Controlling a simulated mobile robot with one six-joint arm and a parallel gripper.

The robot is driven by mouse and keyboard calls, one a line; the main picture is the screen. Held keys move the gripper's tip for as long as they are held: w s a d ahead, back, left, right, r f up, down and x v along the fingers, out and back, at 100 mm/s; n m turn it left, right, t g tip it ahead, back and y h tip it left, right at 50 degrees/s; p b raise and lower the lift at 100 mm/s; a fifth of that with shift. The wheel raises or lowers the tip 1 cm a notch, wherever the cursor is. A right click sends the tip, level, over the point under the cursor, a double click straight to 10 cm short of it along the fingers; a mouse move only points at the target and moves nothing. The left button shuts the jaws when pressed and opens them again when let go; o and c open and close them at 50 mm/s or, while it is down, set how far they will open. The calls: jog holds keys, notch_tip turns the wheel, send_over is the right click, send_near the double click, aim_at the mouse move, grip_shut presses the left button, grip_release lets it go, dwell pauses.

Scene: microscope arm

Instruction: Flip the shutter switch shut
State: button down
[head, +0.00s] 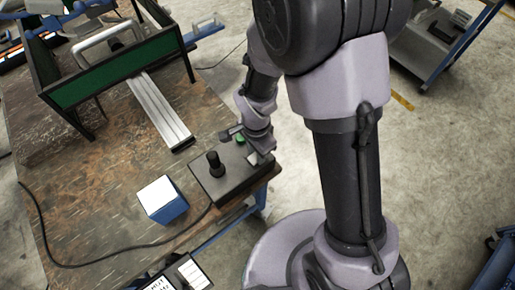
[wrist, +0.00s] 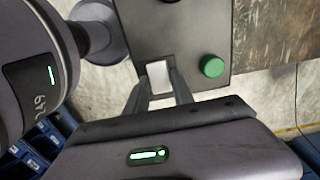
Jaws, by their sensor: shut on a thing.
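A white switch (wrist: 158,77) sits near the edge of a dark control box (wrist: 185,35). In the wrist view my gripper (wrist: 159,82) has one finger on each side of this white switch and is shut on it. In the head view the control box (head: 228,187) lies at the table's right corner, and my gripper (head: 255,154) reaches its far right end. A green button (wrist: 212,66) is just right of the fingers. Which way the switch is tipped cannot be told.
A black joystick (head: 214,163) stands upright on the box. A blue box with a white top (head: 161,199) is left of it. A silver rail (head: 160,110) and a green-panelled frame (head: 105,75) are further back. A black cable (head: 100,262) crosses the worn wooden table (head: 95,185).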

jog(key=c, duration=1.1)
grip_release()
notch_tip(320, 180, up, 18)
jog(key=p, duration=0.5)
jog(key=shift+a+f, duration=0.1)
jog(key=shift+f, duration=0.15)
